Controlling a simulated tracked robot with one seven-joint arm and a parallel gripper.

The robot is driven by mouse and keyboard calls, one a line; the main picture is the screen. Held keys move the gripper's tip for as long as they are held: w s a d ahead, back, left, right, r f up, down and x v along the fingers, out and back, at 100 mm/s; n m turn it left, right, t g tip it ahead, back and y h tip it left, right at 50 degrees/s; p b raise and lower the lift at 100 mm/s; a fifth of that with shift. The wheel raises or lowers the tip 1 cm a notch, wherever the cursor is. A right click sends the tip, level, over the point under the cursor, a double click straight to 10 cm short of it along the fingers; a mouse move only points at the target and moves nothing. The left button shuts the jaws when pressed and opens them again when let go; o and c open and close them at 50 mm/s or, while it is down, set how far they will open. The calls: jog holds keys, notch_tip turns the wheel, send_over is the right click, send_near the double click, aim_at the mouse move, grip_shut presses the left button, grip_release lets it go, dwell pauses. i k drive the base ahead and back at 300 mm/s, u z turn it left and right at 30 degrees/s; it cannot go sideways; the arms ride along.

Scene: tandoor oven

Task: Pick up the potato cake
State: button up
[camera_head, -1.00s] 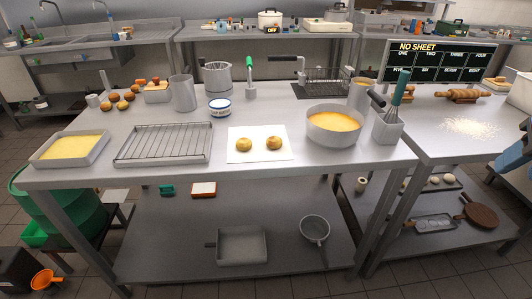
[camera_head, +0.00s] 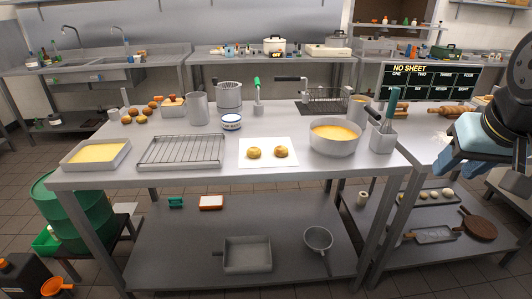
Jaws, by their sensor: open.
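Two round golden-brown potato cakes lie side by side on a white sheet (camera_head: 268,163) near the front middle of the steel table. One is the left cake (camera_head: 254,152), the other the right cake (camera_head: 281,151). My gripper (camera_head: 455,150), with light blue parts, shows at the right edge beside the black end of my arm. It is open, holds nothing that I can see, and is well to the right of the cakes. Its fingertips are not clear.
A wire rack (camera_head: 181,151) lies left of the sheet, with a yellow-filled tray (camera_head: 98,154) beyond it. A pan of yellow batter (camera_head: 334,136) and a utensil container (camera_head: 382,138) stand to the right. A white-and-blue tub (camera_head: 231,122) stands behind the sheet.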

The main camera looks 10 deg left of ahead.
aim_at(280, 151)
jog(key=u, duration=0.15)
jog(key=i, duration=1)
jog(key=z, duration=0.05)
